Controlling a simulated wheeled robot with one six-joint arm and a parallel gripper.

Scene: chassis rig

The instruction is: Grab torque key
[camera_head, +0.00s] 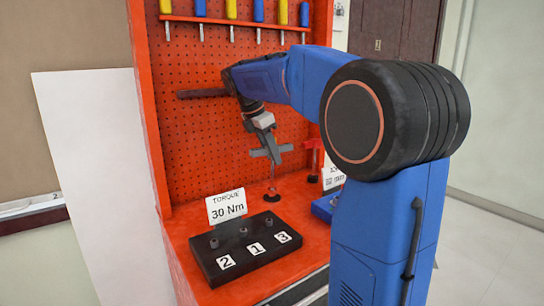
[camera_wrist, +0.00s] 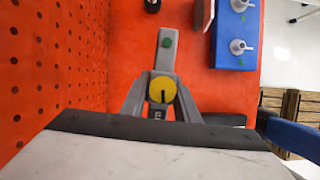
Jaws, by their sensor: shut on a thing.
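The torque key (camera_head: 272,153) is a grey T-shaped tool with a crossbar and a thin stem pointing down. In the wrist view its crossbar (camera_wrist: 166,50) carries a green dot, and a round yellow cap with a black mark (camera_wrist: 162,89) sits at its middle. My gripper (camera_head: 267,139) is shut on the key from above, and its fingers (camera_wrist: 160,105) close on both sides near the yellow cap. The stem runs down to a small dark round base (camera_head: 272,197) on the red bench. I cannot tell whether the stem is clear of that base.
A black block (camera_head: 213,264) labelled 2, 1, 3 stands in front with a "TORQUE 30 Nm" card (camera_head: 227,206). A red-handled tool (camera_head: 313,145) stands to the right, near a blue block (camera_wrist: 228,50) with pale pegs. The orange pegboard (camera_head: 205,130) rises close behind.

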